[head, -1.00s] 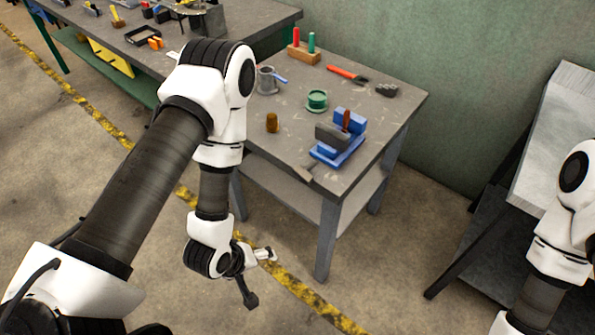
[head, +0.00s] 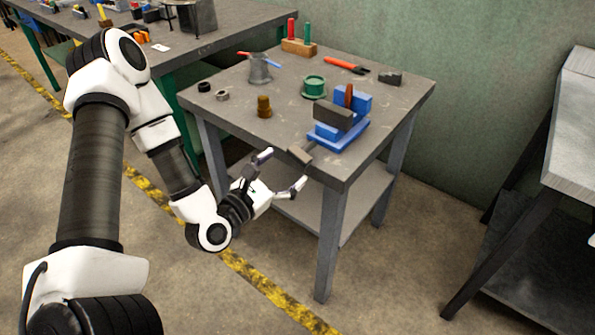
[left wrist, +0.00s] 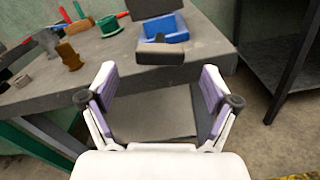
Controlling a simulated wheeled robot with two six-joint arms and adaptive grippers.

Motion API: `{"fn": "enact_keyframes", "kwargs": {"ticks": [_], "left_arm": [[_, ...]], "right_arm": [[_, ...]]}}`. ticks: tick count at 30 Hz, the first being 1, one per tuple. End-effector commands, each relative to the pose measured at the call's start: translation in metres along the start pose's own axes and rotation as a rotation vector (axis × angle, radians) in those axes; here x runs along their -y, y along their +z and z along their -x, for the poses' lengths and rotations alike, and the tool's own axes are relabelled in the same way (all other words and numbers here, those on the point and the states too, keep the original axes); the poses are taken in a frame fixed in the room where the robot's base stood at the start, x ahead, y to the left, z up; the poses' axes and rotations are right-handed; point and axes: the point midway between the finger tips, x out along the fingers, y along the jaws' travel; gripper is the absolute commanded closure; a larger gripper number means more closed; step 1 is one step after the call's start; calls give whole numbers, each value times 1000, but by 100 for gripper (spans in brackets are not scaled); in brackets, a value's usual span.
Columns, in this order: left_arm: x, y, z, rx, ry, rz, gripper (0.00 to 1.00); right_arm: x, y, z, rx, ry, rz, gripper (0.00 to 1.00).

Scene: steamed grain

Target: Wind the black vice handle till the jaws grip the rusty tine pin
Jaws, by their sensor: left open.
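The blue vice (head: 340,137) stands near the front right corner of the small grey table, with a dark grey jaw block (head: 333,115). The rusty tine pin (head: 348,96) stands upright between this block and the blue jaw behind; I cannot tell whether they touch it. The black vice handle (head: 301,154) sticks out over the table's front edge; it also shows in the left wrist view (left wrist: 160,52). My left gripper (head: 284,169) is open and empty just in front of the handle. Its fingers (left wrist: 158,88) spread to either side, apart from the handle. My right gripper is out of view.
The table's front edge is close to my left gripper. A grey bench (head: 575,130) stands at right.

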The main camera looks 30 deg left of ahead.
Motion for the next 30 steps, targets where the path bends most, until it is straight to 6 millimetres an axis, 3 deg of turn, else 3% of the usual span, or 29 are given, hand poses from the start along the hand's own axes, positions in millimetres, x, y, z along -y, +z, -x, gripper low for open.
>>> {"fn": "enact_keyframes", "kwargs": {"ticks": [1, 2, 7, 15, 21, 30], "left_arm": [[3, -8, -12, 10, -2, -7, 12], [3, -7, -17, 8, -1, -7, 12], [1, 0, -39, 1, -2, -6, 12], [0, 0, -43, -1, 0, -2, 12], [0, 0, -42, -1, -1, -2, 73], [0, 0, -42, 0, -1, -15, 72]], "right_arm": [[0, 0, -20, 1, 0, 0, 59], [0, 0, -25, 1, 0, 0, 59], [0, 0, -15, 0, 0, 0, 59], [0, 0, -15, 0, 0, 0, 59], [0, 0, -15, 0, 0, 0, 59], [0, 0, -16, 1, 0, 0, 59]]}}
